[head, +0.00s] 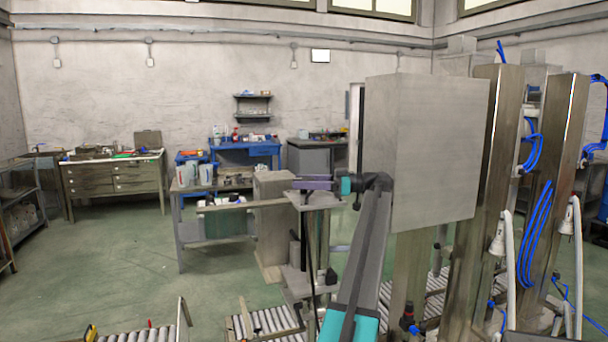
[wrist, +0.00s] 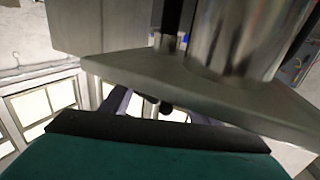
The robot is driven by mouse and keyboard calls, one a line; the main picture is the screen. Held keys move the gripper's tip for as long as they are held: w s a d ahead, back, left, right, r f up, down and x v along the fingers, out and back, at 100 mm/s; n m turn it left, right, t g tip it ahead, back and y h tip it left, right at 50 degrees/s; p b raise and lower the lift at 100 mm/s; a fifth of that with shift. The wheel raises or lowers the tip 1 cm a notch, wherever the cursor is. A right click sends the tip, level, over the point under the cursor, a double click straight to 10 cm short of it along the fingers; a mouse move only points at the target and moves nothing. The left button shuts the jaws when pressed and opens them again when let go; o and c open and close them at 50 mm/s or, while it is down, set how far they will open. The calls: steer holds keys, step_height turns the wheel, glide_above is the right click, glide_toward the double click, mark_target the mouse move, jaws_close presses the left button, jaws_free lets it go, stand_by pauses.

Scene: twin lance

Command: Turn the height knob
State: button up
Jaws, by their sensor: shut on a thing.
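My gripper (head: 304,184), with purple fingers and a teal wrist, reaches left to the top of a grey metal stand (head: 314,203) in the head view. In the wrist view its two dark fingers reach up under a grey metal plate (wrist: 150,68). A small black knob (wrist: 165,107) shows between the fingers, partly hidden by the plate and finger bases. My gripper is shut on this knob, which seems to be the height knob. The exact contact and the knob's turn angle cannot be made out.
A large grey box (head: 425,150) on a post stands close to the right of my arm. Tall steel columns (head: 490,200) with blue hoses stand further right. Roller conveyors (head: 268,322) lie low in front. Open green floor (head: 110,265) lies to the left.

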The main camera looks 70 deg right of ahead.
mark_target(305, 179)
steer(key=shift+a+f+y+p, duration=0.15)
steer(key=shift+f+y+p, duration=0.25)
steer(key=shift+p, duration=0.6)
steer(key=shift+r, duration=0.1)
steer(key=o, duration=1)
steer(key=shift+s, duration=0.1)
steer(key=shift+o, duration=0.3)
steer(key=shift+r, duration=0.15)
steer(key=shift+r, duration=0.15)
step_height(305, 179, up, 4)
steer(key=p, duration=0.3)
steer(key=shift+p, duration=0.4)
steer(key=s+a+b, duration=0.1)
steer(key=s+a, duration=0.1)
steer(key=a, duration=0.5)
steer(key=s+a+b, duration=0.2)
steer(key=s+a, duration=0.1)
steer(key=a, duration=0.5)
steer(key=shift+s+r, duration=0.3)
steer(key=shift+r, duration=0.05)
